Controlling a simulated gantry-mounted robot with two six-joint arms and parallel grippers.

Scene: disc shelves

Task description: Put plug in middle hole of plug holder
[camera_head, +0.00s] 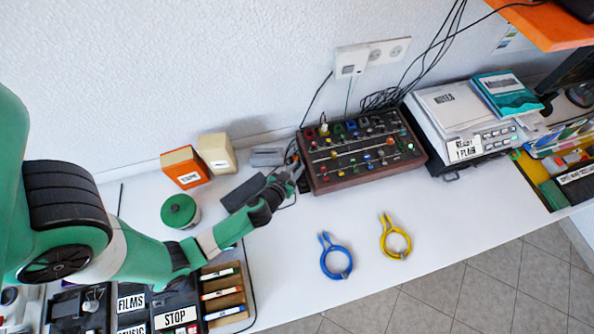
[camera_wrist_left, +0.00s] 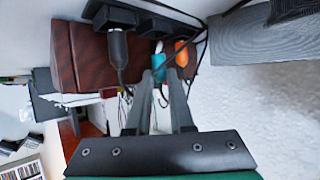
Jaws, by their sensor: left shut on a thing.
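My left gripper (camera_head: 291,172) is at the left side of the brown console. In the left wrist view its fingertips (camera_wrist_left: 160,76) are close together on a small teal plug (camera_wrist_left: 160,62), partly hidden by the fingers. An orange plug (camera_wrist_left: 181,54) is just right of it, and a black plug (camera_wrist_left: 118,52) with a cable is to its left, both against the brown wooden side (camera_wrist_left: 88,58). Black socket-like blocks (camera_wrist_left: 110,16) sit along its top edge in this view. I cannot make out the holder's holes or tell whether the teal plug sits in one. My right gripper is not in view.
The console (camera_head: 360,150) stands against the wall. Loose black cables (camera_wrist_left: 205,32) run close to the plugs. Blue (camera_head: 335,258) and yellow (camera_head: 395,240) ring clamps lie in front.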

